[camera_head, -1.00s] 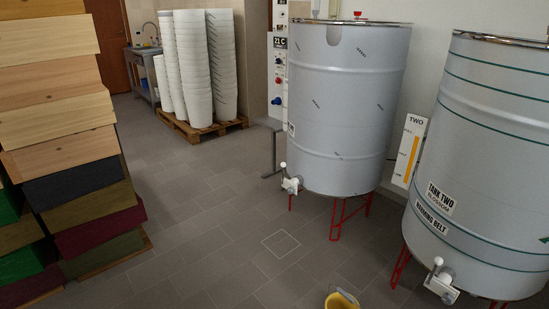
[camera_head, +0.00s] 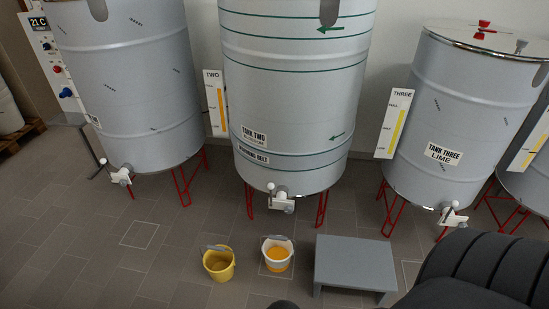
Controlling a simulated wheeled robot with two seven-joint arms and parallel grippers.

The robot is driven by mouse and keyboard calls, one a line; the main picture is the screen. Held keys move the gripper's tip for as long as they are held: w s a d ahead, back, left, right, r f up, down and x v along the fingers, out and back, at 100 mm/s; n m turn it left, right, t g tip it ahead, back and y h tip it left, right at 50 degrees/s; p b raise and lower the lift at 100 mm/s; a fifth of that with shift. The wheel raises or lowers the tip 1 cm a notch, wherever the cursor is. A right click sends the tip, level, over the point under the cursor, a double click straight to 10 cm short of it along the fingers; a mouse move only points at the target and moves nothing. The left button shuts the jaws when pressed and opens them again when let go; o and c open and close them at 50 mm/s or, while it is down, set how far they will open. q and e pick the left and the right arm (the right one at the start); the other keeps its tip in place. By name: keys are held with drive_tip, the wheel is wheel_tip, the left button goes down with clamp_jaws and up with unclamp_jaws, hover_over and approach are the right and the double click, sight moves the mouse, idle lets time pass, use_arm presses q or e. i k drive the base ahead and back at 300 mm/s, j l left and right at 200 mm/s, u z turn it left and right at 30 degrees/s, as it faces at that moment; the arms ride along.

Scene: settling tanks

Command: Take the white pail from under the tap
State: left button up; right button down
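The white pail (camera_head: 277,265) stands upright on the floor below and slightly in front of the white tap (camera_head: 281,201) of tank two (camera_head: 290,100). Orange-yellow contents show inside it, and its grey handle lies at the rim. I cannot tell whether the tap is running; no stream shows. Neither of my grippers shows in view. A dark ribbed part at the lower right looks like my arm.
A yellow pail (camera_head: 218,265) stands just left of the white one. A low grey bench (camera_head: 355,262) stands close on its right. Tank three (camera_head: 465,110) on red legs is further right. The floor in front of the pails and to the left is clear.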

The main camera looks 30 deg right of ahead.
sight(277, 249)
drive_tip(key=z, duration=1.1)
